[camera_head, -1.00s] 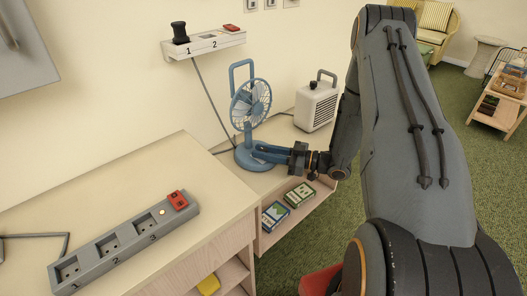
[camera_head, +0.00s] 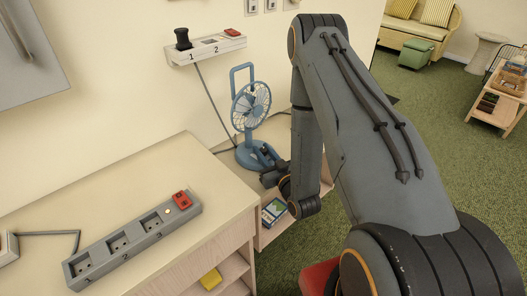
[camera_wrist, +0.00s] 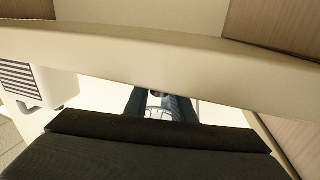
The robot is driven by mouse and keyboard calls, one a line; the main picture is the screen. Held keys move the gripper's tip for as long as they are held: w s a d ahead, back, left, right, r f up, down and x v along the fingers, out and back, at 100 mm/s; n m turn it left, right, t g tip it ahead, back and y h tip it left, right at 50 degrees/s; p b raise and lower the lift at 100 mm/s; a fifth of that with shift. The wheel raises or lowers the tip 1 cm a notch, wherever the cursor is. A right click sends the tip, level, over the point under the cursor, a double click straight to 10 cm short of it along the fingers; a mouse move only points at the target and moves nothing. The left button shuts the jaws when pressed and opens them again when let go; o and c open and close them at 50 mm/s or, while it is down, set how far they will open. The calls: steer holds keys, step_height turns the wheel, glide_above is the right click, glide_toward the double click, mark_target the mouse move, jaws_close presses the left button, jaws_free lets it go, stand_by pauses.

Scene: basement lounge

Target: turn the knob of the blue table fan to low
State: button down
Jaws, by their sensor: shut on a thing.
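The blue table fan (camera_head: 250,105) stands upright on the lower shelf against the wall, its round cage facing the room.
A grey socket strip (camera_head: 135,245) with a red switch (camera_head: 182,199) lies on the near counter (camera_head: 120,180). A boxed item (camera_head: 274,211) lies below. The white heater (camera_wrist: 40,85) shows in the wrist view.

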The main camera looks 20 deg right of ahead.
mark_target(265, 153)
steer(key=shift+m+h, duration=0.6)
steer(key=shift+h, duration=0.8)
steer(key=c, duration=1.5)
jaws_free()
steer(key=shift+s, duration=0.35)
steer(key=s+p, duration=0.1)
steer(key=s, duration=0.1)
steer(key=s+p, duration=0.1)
steer(key=s, duration=0.1)
steer(key=shift+s+d+r, duration=0.1)
steer(key=shift+s+r, duration=0.1)
steer(key=shift+s+p, duration=0.15)
steer(key=shift+p, duration=0.95)
